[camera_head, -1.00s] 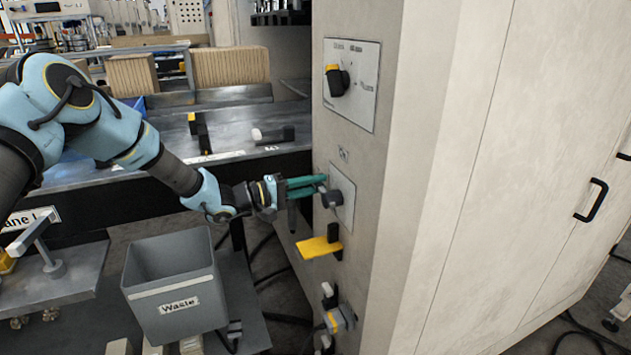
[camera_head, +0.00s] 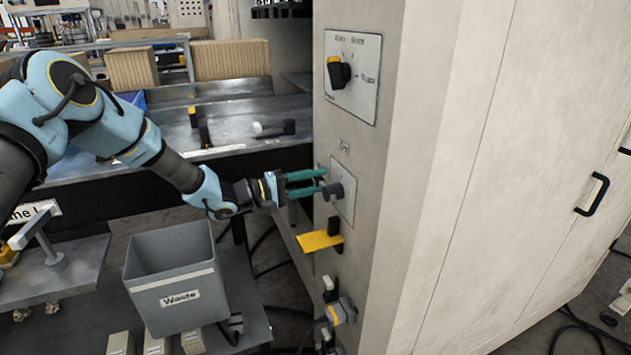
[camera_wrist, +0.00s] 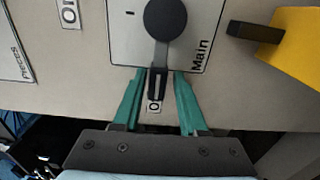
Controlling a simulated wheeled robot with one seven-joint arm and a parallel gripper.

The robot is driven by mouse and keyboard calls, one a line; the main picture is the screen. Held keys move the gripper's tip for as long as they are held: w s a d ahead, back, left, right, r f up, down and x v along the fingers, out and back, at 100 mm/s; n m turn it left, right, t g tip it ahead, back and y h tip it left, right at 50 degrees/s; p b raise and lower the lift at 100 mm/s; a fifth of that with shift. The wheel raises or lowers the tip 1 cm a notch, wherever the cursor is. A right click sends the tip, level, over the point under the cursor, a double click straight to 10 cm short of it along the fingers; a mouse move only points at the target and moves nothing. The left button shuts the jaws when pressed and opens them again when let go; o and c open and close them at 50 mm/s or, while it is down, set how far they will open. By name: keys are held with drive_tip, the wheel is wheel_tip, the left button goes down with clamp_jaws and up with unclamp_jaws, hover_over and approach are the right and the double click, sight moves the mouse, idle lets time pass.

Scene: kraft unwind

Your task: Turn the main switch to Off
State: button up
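The main switch (camera_wrist: 165,18) has a dark round hub on a white plate (camera_wrist: 200,30) lettered "Main". Its handle (camera_wrist: 158,70) points down in the wrist view, its tip over a small label (camera_wrist: 153,105) of which only an "O" is readable. My gripper (camera_wrist: 160,78) is open, its teal fingers on either side of the handle, with a gap showing on both sides. In the head view the switch (camera_head: 338,191) is on the cabinet's narrow face, its handle pointing left towards my gripper (camera_head: 322,180).
Another label (camera_wrist: 68,12) lies beside the plate. A larger rotary switch (camera_head: 340,73) is above; a yellow-tabbed lever (camera_head: 320,241) and a grey-yellow connector (camera_head: 341,312) are below. A grey "Waste" bin (camera_head: 175,285) stands lower left. The cabinet (camera_head: 480,150) fills the right.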

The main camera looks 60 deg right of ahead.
drive_tip(key=shift+o, duration=0.8)
drive_tip(key=b+v, duration=0.3)
drive_tip(key=v, duration=0.7)
drive_tip(key=shift+w+a, duration=0.25)
drive_tip(key=shift+a, duration=0.05)
drive_tip(key=shift+r, duration=0.1)
drive_tip(key=shift+s, duration=0.1)
